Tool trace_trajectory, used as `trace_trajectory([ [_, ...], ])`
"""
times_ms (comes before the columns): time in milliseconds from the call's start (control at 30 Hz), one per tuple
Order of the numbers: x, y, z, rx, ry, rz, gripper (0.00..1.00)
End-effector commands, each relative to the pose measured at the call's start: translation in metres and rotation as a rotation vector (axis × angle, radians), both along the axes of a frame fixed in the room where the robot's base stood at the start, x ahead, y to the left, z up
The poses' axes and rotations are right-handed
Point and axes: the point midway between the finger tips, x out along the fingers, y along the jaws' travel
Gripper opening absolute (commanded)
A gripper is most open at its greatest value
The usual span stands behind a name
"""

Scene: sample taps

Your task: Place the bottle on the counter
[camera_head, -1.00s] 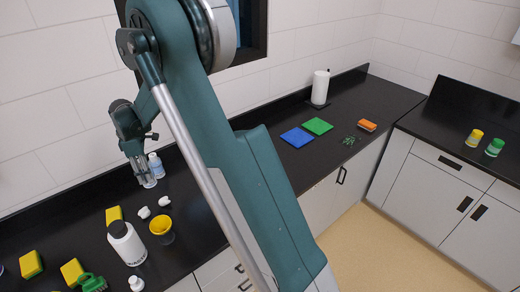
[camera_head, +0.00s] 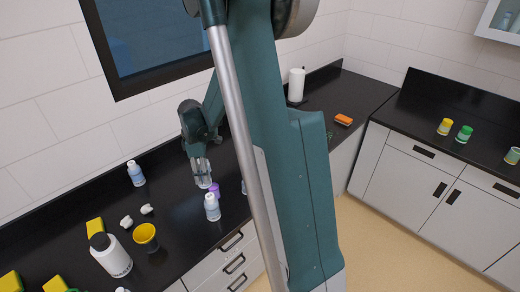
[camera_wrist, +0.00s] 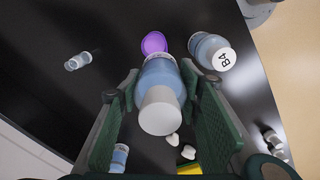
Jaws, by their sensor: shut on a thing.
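My gripper (camera_head: 202,180) is over the black counter (camera_head: 170,220), its green fingers on either side of a blue-labelled bottle with a pale cap (camera_wrist: 160,95). The wrist view looks down on that cap, between the fingertips (camera_wrist: 160,90). The bottle's base is hidden, so I cannot tell whether it touches the counter. A purple round item (camera_head: 214,189) is close beside it and shows in the wrist view (camera_wrist: 154,43). Another white-capped bottle (camera_head: 212,207) stands nearer the counter's front; its cap reads "B4" in the wrist view (camera_wrist: 225,59).
A similar bottle (camera_head: 136,174) stands left near the wall. A yellow bowl (camera_head: 146,236), small white pieces (camera_head: 147,209), a large white bottle (camera_head: 112,257) and yellow sponges (camera_head: 95,227) are at the left. A small clear item (camera_wrist: 78,61) lies on open black surface.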

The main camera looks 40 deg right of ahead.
Motion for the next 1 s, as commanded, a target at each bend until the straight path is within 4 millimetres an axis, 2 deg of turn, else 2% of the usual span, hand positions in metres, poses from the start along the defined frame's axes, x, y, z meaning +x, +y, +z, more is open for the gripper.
trace_trajectory([
  [33,-0.013,-0.011,0.001,0.0,0.0,-0.017,0.2],
  [200,-0.05,-0.037,0.0,0.0,0.0,-0.063,0.2],
  [400,-0.08,-0.055,-0.001,0.0,0.0,-0.099,0.2],
  [600,-0.091,-0.061,-0.002,0.0,0.0,-0.111,0.2],
  [1000,-0.091,-0.061,-0.003,0.0,0.0,-0.111,0.2],
])
